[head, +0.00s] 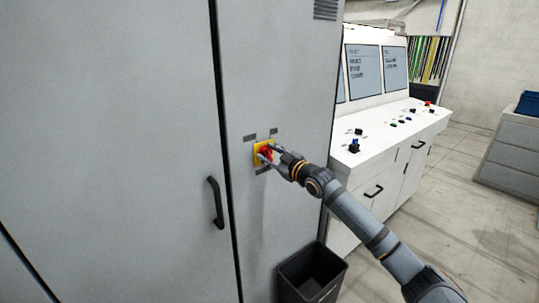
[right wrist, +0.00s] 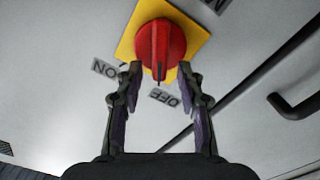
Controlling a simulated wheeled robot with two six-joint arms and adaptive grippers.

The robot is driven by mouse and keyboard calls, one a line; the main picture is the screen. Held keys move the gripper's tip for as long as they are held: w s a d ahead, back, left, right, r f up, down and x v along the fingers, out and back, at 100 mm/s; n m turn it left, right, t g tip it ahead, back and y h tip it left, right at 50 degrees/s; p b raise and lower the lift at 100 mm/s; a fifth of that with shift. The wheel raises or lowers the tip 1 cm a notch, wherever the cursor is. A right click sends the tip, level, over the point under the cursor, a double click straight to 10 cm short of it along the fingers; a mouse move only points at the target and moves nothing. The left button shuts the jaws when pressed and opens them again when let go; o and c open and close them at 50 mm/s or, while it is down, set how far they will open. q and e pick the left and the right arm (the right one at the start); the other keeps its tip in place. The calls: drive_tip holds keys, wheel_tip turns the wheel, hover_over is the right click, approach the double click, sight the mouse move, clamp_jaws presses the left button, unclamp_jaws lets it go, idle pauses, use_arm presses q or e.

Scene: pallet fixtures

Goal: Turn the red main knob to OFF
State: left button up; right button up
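The red main knob (head: 266,152) sits on a yellow square plate (head: 257,146) on the grey cabinet door. In the right wrist view the knob (right wrist: 160,45) shows large, its narrow ridge pointing down the picture between my fingers. An ON label (right wrist: 105,69) is at the knob's lower left there, and an OFF label (right wrist: 166,98) is just below the ridge. My right gripper (head: 270,154) is at the knob, its fingers apart on either side; it also shows in the right wrist view (right wrist: 160,72). Whether the fingertips touch the knob cannot be told. My left gripper is not in view.
A black door handle (head: 216,202) is left of the knob. A dark bin (head: 311,273) stands on the floor below. A white control console (head: 395,135) with screens and buttons stands to the right, with open floor beyond.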

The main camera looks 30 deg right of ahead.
drive_tip(key=shift+r, duration=0.15)
wheel_tip(320, 180, up, 10)
drive_tip(key=shift+f, duration=0.15)
idle(0.5)
